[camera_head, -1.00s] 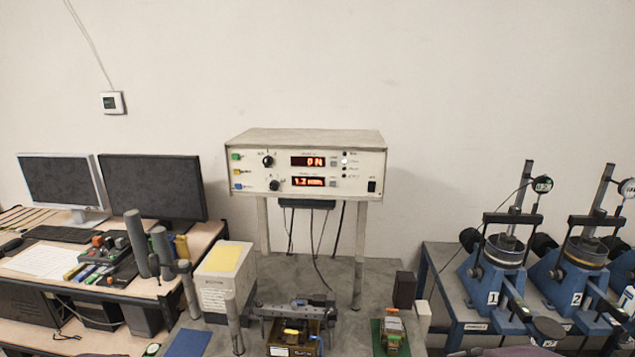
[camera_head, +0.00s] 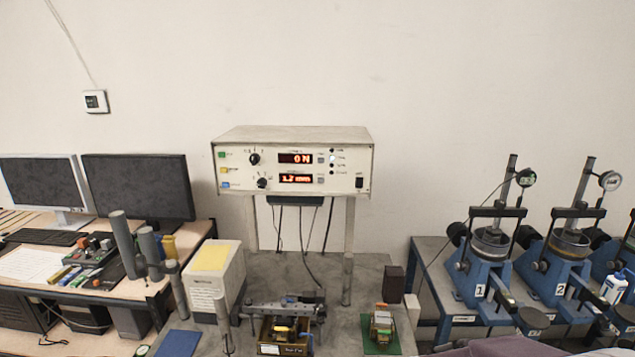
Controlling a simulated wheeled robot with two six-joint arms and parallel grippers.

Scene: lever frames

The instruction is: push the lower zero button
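A beige control box (camera_head: 292,134) stands on legs above the middle grey table. Its front has two red lit displays. The upper display (camera_head: 295,158) reads "0 N" and the lower display (camera_head: 296,179) reads about "1.2 mm". A small grey button (camera_head: 321,180) sits just right of the lower display, seemingly the lower zero button; its label is too small to read. A similar grey button (camera_head: 321,159) is beside the upper display. Neither of my grippers is in view, and nothing touches the panel.
Below the box are a white box with a yellow top (camera_head: 213,272), a metal fixture (camera_head: 285,310) and a green board (camera_head: 381,335). Monitors (camera_head: 138,187) stand left on a desk. Blue test machines (camera_head: 485,270) stand right. The space before the panel is clear.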

